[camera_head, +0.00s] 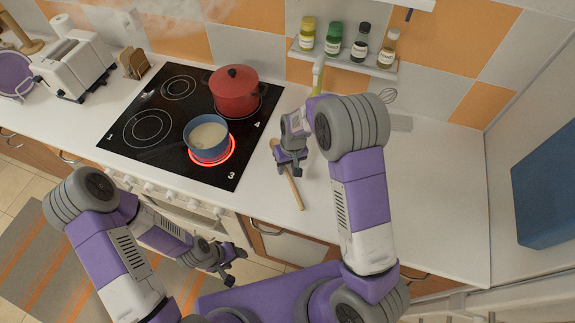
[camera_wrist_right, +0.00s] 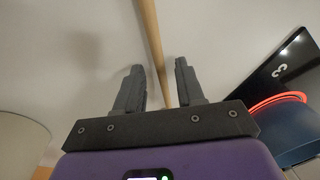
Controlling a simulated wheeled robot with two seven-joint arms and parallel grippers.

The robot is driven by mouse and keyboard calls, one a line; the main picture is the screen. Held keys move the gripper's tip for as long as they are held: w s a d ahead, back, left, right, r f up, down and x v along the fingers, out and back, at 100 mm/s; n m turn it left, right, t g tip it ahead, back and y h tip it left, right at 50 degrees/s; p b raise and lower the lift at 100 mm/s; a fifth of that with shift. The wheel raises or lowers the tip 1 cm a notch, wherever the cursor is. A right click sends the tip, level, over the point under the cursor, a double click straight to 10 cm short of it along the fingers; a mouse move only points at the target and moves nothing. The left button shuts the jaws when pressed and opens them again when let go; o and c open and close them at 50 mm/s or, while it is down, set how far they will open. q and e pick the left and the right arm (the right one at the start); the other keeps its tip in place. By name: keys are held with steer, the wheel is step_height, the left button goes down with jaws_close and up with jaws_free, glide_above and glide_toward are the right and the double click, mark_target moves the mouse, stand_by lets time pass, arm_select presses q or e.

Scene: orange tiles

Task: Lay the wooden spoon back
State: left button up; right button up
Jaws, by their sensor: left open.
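The wooden spoon (camera_head: 293,188) lies on the white counter to the right of the hob, partly hidden by my right gripper (camera_head: 290,160). In the right wrist view its handle (camera_wrist_right: 152,45) runs between the two separated fingers of my right gripper (camera_wrist_right: 158,82). Those fingers are open, with a gap beside the handle. I cannot tell how far above the counter they are. My left gripper (camera_head: 232,262) is open and empty, low in front of the counter edge.
A blue pot (camera_head: 191,135) with pale contents stands on a glowing red ring of the black hob (camera_head: 130,149). A red lidded pot (camera_head: 233,92) stands behind it. A shelf (camera_head: 345,60) holds several bottles.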

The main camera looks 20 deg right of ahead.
steer(key=shift+o, duration=0.2)
steer(key=shift+r, duration=0.15)
step_height(320, 180, up, 7)
steer(key=shift+d+r+p, duration=0.15)
steer(key=shift+d+p, duration=0.15)
steer(key=shift+d, duration=0.1)
steer(key=shift+s, duration=0.1)
